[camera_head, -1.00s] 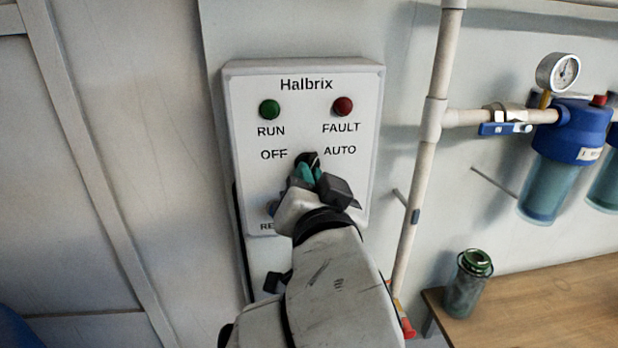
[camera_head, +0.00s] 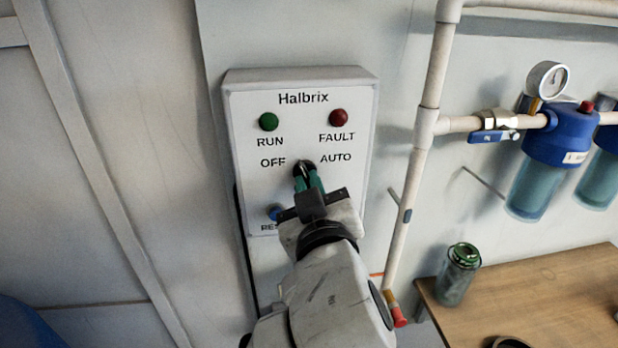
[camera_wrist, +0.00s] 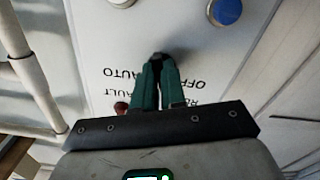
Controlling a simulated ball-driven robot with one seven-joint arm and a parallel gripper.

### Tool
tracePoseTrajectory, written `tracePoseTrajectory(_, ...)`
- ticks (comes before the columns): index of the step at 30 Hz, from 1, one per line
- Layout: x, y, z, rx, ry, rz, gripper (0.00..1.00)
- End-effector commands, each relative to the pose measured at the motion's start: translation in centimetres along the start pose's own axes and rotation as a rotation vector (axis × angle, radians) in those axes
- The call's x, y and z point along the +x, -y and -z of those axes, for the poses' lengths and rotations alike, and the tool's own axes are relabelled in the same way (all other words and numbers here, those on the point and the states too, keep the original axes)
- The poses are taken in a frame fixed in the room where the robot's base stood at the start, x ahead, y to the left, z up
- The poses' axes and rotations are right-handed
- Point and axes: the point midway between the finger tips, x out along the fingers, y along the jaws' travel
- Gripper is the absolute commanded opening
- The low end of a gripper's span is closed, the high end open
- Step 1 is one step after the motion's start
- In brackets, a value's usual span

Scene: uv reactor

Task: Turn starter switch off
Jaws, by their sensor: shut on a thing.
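The starter box (camera_head: 252,195) is a white panel on the wall marked Halbrix, with OFF at left and AUTO at right of a black rotary switch (camera_head: 302,164). My gripper (camera_head: 304,174) has its green fingers shut on this switch, and they hide most of it. In the wrist view, the fingertips (camera_wrist: 159,68) close around the dark switch (camera_wrist: 157,57), with the lettering upside down. I cannot tell exactly where the switch points. A green lamp (camera_head: 268,121) sits above RUN and a red lamp (camera_head: 338,117) above FAULT.
A blue button (camera_head: 275,212) is close beside my gripper at lower left. A white vertical pipe (camera_head: 419,165) runs right of the box. Blue filter housings (camera_head: 560,135) with a gauge (camera_head: 547,79) and a wooden table (camera_head: 540,290) with a jar (camera_head: 458,274) are farther right.

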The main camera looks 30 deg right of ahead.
Motion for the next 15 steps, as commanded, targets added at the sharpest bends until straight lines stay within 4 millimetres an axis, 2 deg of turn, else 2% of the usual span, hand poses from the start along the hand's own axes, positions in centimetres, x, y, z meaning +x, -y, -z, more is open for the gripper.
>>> tracePoseTrajectory(6, 0.02, -0.13, 0.2, -0.114, -0.001, -0.001, 0.0)
tracePoseTrajectory(15, 0.01, -0.09, 0.14, -0.182, -0.003, 0.0, 0.0)
